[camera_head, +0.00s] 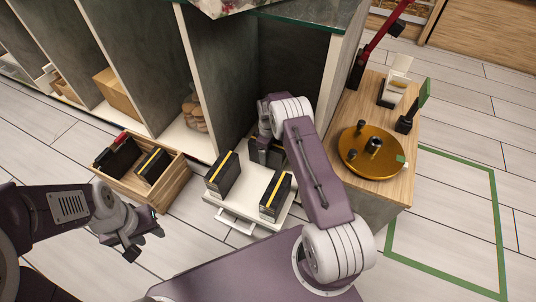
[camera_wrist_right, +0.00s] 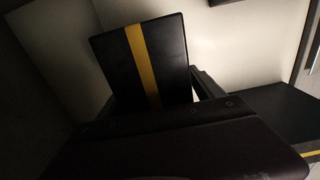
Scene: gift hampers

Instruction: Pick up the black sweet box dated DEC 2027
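Black boxes with a yellow stripe stand on a white pull-out tray (camera_head: 240,205): one at its left (camera_head: 223,176) and one at its front right (camera_head: 275,195). My right gripper (camera_head: 265,152) is low over the back of the tray, partly hidden by its own wrist. In the right wrist view, a black box with a yellow stripe (camera_wrist_right: 146,60) is between its dark fingers; whether they press on it is unclear. Another black box (camera_wrist_right: 275,115) is at the lower right. No date is legible. My left gripper (camera_head: 143,238) is open and empty, in front of the wooden crate.
A wooden crate (camera_head: 180,188) on the left holds black boxes, one with a yellow stripe (camera_head: 153,165). Grey dividers (camera_head: 218,70) rise behind the tray. A wooden counter (camera_head: 398,188) at right carries a round golden turntable (camera_head: 360,160) and dark stands. Floor inside the green outline is clear.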

